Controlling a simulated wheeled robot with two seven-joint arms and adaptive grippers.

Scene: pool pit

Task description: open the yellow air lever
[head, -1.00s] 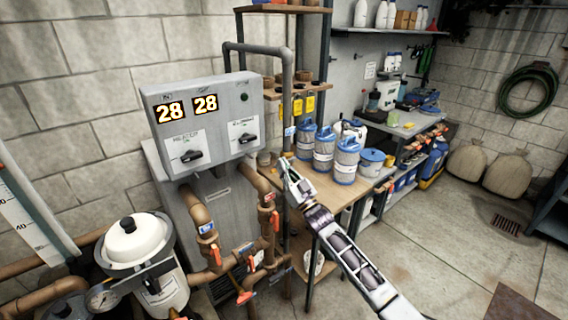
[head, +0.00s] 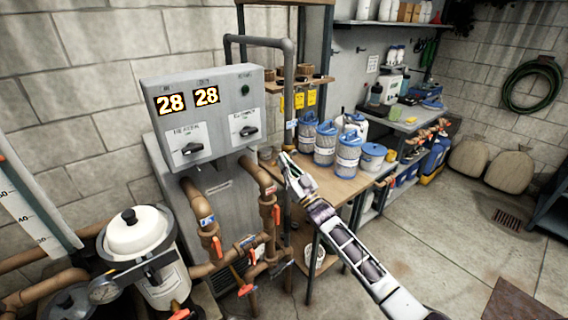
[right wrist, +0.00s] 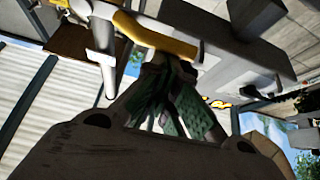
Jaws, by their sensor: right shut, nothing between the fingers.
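A yellow curved lever (right wrist: 152,36) shows in the right wrist view, joined to a pale grey fitting, just beyond my right fingertips. I cannot tell whether the fingers touch it. I cannot pick this lever out in the head view. My right gripper (head: 285,160) is at the grey vertical pipe, right of the grey control box. In the right wrist view my right gripper (right wrist: 168,64) has its dark green-grey fingers together, with nothing held. My left gripper is out of view.
The grey control box (head: 215,108) reads 28 and 28. Brown pipes (head: 197,199) with red-orange handles run below it. A white-lidded filter (head: 137,236) stands at lower left. Blue-and-grey canisters (head: 325,148) stand on the wooden table. The floor at right is mostly clear.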

